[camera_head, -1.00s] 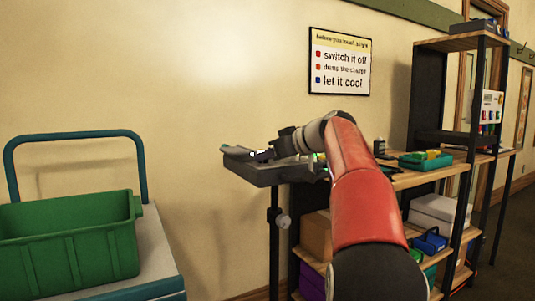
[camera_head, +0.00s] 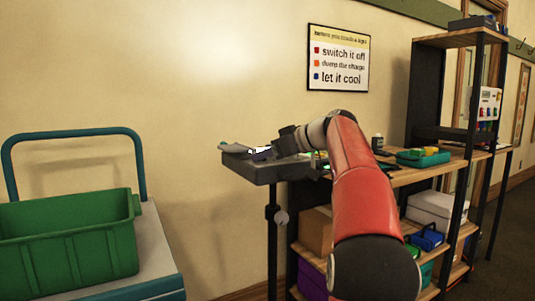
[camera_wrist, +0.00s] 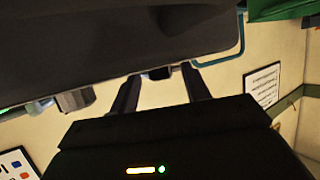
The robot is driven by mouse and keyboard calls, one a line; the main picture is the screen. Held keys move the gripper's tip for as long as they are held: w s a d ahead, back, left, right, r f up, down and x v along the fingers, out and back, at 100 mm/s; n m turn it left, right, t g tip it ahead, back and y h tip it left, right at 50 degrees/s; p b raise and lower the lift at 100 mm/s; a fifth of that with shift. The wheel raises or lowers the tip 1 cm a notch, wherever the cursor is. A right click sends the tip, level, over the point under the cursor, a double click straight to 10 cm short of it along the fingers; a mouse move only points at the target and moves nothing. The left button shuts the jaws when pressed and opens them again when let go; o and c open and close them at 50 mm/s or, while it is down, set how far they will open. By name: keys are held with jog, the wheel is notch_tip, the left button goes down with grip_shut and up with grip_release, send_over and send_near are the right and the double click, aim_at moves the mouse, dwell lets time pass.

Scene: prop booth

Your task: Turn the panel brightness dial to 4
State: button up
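A dark grey box-like panel (camera_head: 262,173) stands on a thin black stand at the middle of the head view. A small bright white patch (camera_head: 261,150) shows on its top. In the wrist view the panel's dark surface (camera_wrist: 120,40) fills the upper left. My gripper (camera_wrist: 160,74) has its two dark fingers apart, tips close to the panel's edge. A small dark knob-like piece (camera_wrist: 158,73) shows between the tips without filling the gap; I cannot tell if it is the dial. No dial numbers are readable. My arm and gripper hide the panel's right part in the head view.
A green crate (camera_head: 68,245) sits on a cart with a teal handle (camera_head: 75,133) at the left. A wooden shelf unit (camera_head: 410,178) with a teal tray (camera_head: 422,160) and boxes stands behind my arm. A sign (camera_head: 339,58) hangs on the wall.

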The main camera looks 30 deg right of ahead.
jog(key=shift+r, duration=0.1)
jog(key=v, duration=0.7)
jog(key=shift+s+d, duration=0.2)
jog(key=shift+s, duration=0.15)
